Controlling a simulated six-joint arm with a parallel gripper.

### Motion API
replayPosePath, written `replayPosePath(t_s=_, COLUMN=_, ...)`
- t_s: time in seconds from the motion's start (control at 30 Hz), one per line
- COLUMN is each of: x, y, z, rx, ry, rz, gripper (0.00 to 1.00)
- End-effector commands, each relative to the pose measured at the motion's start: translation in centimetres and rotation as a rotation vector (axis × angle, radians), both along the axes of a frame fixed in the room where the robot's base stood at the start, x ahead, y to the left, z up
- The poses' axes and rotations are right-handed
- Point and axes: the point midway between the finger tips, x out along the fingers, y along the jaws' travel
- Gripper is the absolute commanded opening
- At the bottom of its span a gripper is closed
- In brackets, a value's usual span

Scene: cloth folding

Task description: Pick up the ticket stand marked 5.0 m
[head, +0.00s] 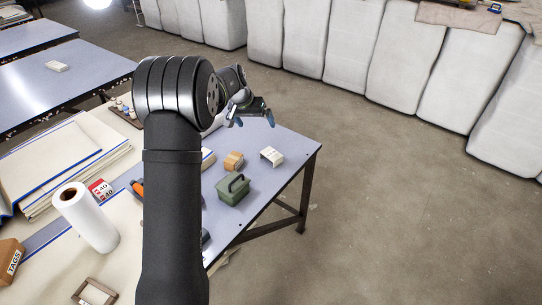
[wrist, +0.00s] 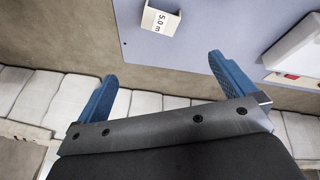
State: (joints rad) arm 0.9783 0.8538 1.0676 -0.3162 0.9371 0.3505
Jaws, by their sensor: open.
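The ticket stand (wrist: 160,20) marked 5.0 m shows at the top of the wrist view, a small white folded card on a blue-grey tabletop, cut off by the frame's top edge. In the head view, a small white stand (head: 271,156) sits near the right edge of the near table; its marking is too small to read, so I cannot tell whether it is the same one. My gripper (head: 254,116) is above the far end of that table. In the wrist view its blue fingers (wrist: 161,67) are spread, with nothing between them, apart from the stand.
A wooden block (head: 233,161) and a green box with a handle (head: 233,189) are near the white stand. A white roll (head: 86,217), a red-and-white card (head: 101,190) and a TAGS box (head: 12,262) are at left. Floor is clear at right. White bales (head: 355,48) line the back.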

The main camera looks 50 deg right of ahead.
Motion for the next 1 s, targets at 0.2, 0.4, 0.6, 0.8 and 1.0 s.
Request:
replayPosePath(t_s=0.2, x=0.0, y=-1.2, z=-3.4, rx=-0.014, ry=-0.129, rz=-0.348, gripper=1.00)
replayPosePath(t_s=0.4, x=0.0, y=-1.7, z=-4.8, rx=-0.023, ry=-0.187, rz=-0.502, gripper=1.00)
replayPosePath(t_s=0.6, x=-0.2, y=-2.6, z=-7.1, rx=-0.023, ry=-0.193, rz=-0.523, gripper=1.00)
replayPosePath(t_s=0.8, x=-0.5, y=-4.2, z=-11.1, rx=-0.023, ry=-0.193, rz=-0.523, gripper=1.00)
replayPosePath(t_s=1.0, x=-0.7, y=-5.6, z=-14.5, rx=-0.024, ry=-0.194, rz=-0.521, gripper=1.00)
